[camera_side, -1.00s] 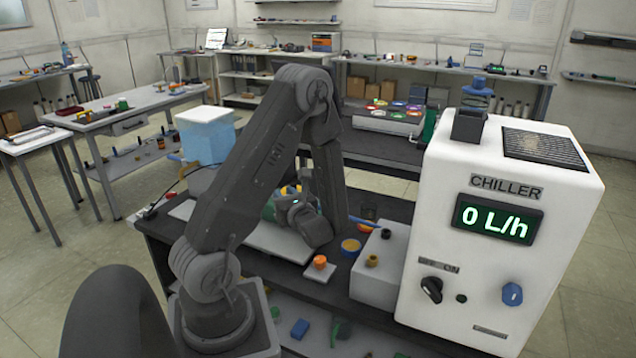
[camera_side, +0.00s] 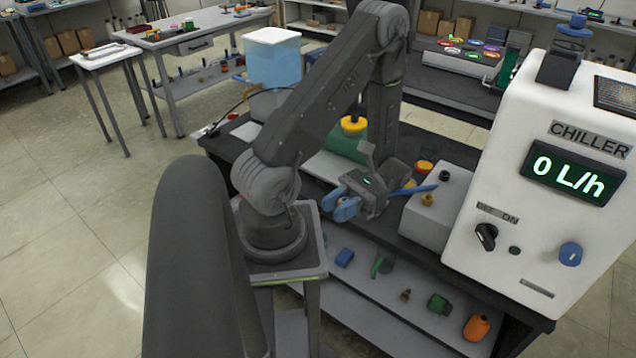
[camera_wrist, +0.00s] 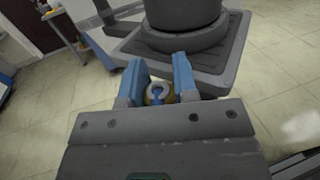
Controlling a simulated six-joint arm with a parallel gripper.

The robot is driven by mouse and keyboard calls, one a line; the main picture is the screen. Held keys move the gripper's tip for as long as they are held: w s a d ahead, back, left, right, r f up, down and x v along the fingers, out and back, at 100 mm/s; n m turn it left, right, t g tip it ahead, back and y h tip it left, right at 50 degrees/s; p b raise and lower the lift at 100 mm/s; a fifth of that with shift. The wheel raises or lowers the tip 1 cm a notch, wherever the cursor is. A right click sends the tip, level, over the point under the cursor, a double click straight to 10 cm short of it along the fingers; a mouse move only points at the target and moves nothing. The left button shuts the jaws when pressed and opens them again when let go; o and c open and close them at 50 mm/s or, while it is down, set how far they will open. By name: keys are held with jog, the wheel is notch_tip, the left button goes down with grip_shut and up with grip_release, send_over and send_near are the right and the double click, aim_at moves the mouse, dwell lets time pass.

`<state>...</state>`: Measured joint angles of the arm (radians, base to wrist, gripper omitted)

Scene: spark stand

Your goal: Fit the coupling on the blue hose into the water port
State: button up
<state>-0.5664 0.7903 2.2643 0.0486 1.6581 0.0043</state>
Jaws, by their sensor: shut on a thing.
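My gripper (camera_side: 343,208) is low at the front edge of the dark bench, its blue fingers turned toward my own base. In the wrist view my gripper (camera_wrist: 160,78) is shut on a small ring-shaped coupling (camera_wrist: 157,92), pale and brassy with blue in its middle. A blue hose (camera_side: 416,189) shows beside the gripper, reaching right toward a grey block. The block (camera_side: 423,226) carries a brass fitting (camera_side: 428,200) and a dark fitting (camera_side: 445,175) on top, apart from the gripper. I cannot tell which is the water port.
The white chiller (camera_side: 480,262) stands right of the block; its display (camera_side: 575,178) reads 0 L/h. A green cylinder with a yellow top (camera_side: 353,124) stands behind my gripper. Loose parts lie on the lower shelf (camera_side: 390,300). A clear blue tank (camera_side: 273,62) is behind.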

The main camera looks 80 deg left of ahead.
jog(key=w+d+r+n+t+h, duration=0.1)
jog(key=w+d+n+t+h, duration=0.1)
jog(key=w+n+t+h, duration=0.4)
jog(key=w+d+r+n+t+h, duration=0.1)
jog(key=w+d+n+t+h, duration=0.15)
jog(key=w+n+t, duration=0.4)
jog(key=w+a+r+n+t+y, duration=0.3)
jog(key=w+a+n+t, duration=0.5)
jog(key=t, duration=0.8)
jog(key=w+a+y, duration=0.1)
jog(key=w+a, duration=0.1)
jog(key=w, duration=0.2)
jog(key=shift+w+a+y, duration=0.2)
jog(key=shift+y, duration=0.15)
jog(key=shift+n, duration=0.25)
jog(key=shift+f, duration=2.95)
jog(key=shift+f, duration=1.4)
